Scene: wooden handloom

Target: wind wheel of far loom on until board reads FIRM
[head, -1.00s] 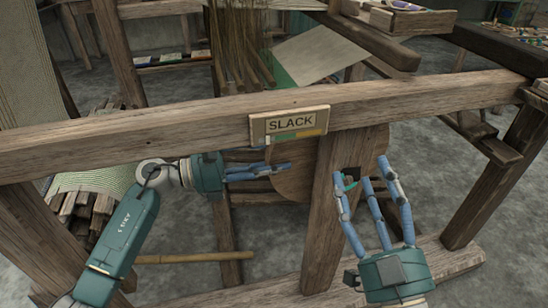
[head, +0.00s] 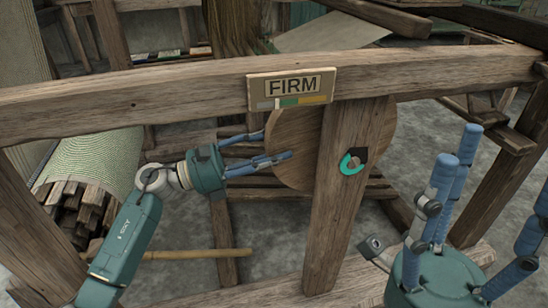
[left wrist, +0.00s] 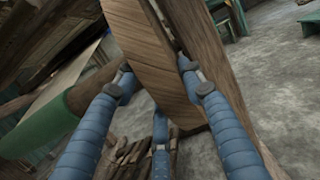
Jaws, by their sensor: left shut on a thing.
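The board (head: 291,89) on the loom's top beam reads FIRM, above a grey, green and yellow strip. The round wooden wheel (head: 302,125) sits below the board, partly hidden behind an upright post. My left gripper (head: 274,148) reaches in from the left and is shut on the wheel's left rim. The left wrist view shows its blue fingers on both sides of the wheel (left wrist: 140,45). A turquoise C-shaped piece (head: 350,164) sits on the post in front of the wheel. My right gripper (head: 488,170) is open and empty at the right, fingers up, apart from the post.
The top beam (head: 160,92) crosses the whole head view above the wheel. The upright post (head: 335,220) stands between the wheel and my right gripper. A roll of woven cloth (head: 95,165) and stacked wood lie at the left. Bare concrete floor (head: 275,240) shows below.

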